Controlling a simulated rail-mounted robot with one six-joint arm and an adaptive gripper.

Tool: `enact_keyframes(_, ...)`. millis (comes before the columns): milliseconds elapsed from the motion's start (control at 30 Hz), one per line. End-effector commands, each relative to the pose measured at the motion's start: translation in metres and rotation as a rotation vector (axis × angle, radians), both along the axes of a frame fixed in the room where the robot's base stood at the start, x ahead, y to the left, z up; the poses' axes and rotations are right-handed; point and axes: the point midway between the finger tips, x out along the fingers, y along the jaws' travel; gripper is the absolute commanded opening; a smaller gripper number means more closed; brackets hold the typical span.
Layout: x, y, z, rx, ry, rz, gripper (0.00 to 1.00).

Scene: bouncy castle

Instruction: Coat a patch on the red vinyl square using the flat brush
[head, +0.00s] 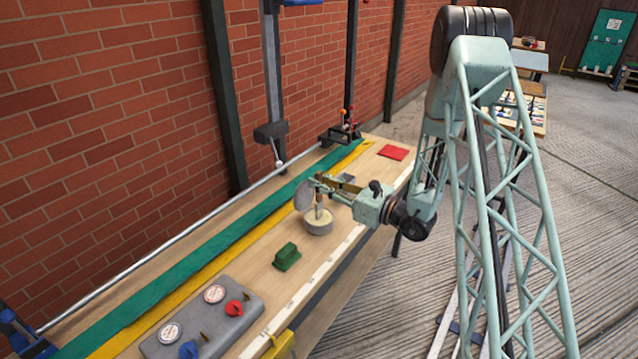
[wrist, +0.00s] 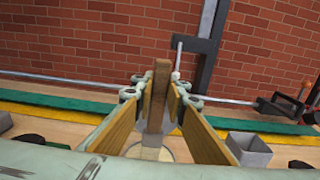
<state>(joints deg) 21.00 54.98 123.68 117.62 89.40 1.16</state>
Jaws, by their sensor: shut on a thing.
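The flat brush shows as an upright brown wooden handle (wrist: 156,85) between the two finger pads of my gripper (wrist: 160,92) in the wrist view. My gripper (head: 322,186) is shut on this handle. In the head view it is directly above a round pot (head: 318,229) with pale contents. The brush's lower end reaches down at the pot, and I cannot tell how deep it sits. The pot also shows under the brush in the wrist view (wrist: 168,156). The red vinyl square (head: 393,152) lies flat at the far right end of the bench, apart from my gripper.
A grey open box (wrist: 249,149) stands right of my gripper in the wrist view. Bare wood surrounds the red square.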

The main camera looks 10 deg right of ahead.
Motion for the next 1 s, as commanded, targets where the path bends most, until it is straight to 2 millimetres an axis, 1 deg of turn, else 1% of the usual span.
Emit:
enact_keyframes(467, 0.000, 0.000, 0.000, 0.000, 0.001, 0.000, 0.02)
enact_keyframes(1000, 0.000, 0.000, 0.023, 0.001, 0.001, 0.000, 0.02)
